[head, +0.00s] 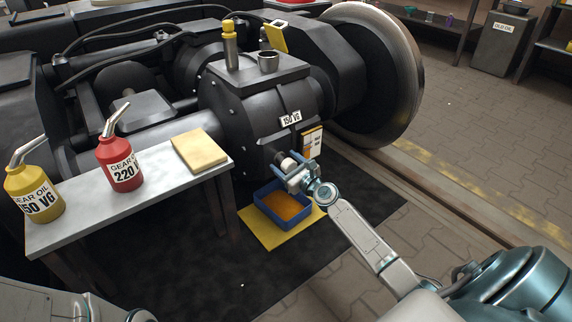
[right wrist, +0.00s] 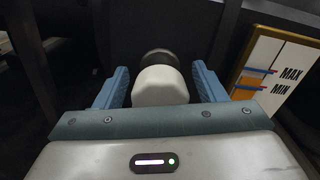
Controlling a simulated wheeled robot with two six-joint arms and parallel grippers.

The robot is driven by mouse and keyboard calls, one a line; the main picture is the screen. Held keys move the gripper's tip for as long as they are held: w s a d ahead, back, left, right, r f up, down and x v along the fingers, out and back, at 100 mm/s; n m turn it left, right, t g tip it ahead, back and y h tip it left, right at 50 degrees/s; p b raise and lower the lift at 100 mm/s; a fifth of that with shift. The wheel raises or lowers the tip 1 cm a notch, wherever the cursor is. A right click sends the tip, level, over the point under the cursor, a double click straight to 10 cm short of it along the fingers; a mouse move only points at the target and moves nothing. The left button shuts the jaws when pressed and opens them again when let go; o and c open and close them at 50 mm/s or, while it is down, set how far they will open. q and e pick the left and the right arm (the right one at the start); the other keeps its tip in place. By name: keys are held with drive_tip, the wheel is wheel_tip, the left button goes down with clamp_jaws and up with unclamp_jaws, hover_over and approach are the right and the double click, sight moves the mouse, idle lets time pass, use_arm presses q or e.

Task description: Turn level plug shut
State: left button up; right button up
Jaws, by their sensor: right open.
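The level plug (head: 287,164) is a pale, rounded knob on a dark stem, low on the front of the black gearbox (head: 243,110) labelled 150 VG. In the right wrist view the plug (right wrist: 160,87) stands between the two blue fingers. My right gripper (head: 296,174) is open around it, with a gap on each side in the wrist view (right wrist: 160,82). The plug's thread is hidden. A level gauge (head: 312,142) marked MAX and MIN is right of the plug. My left gripper is not in view.
A blue tray (head: 262,190) with amber oil sits on a yellow pad (head: 252,229) below the plug. A bench (head: 75,229) at left holds a yellow oil can (head: 35,193), a red oil can (head: 119,163) and a folded cloth (head: 200,150). A large wheel (head: 405,75) stands behind.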

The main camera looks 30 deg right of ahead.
drive_tip(key=shift+w, duration=0.1)
drive_tip(key=c, duration=1)
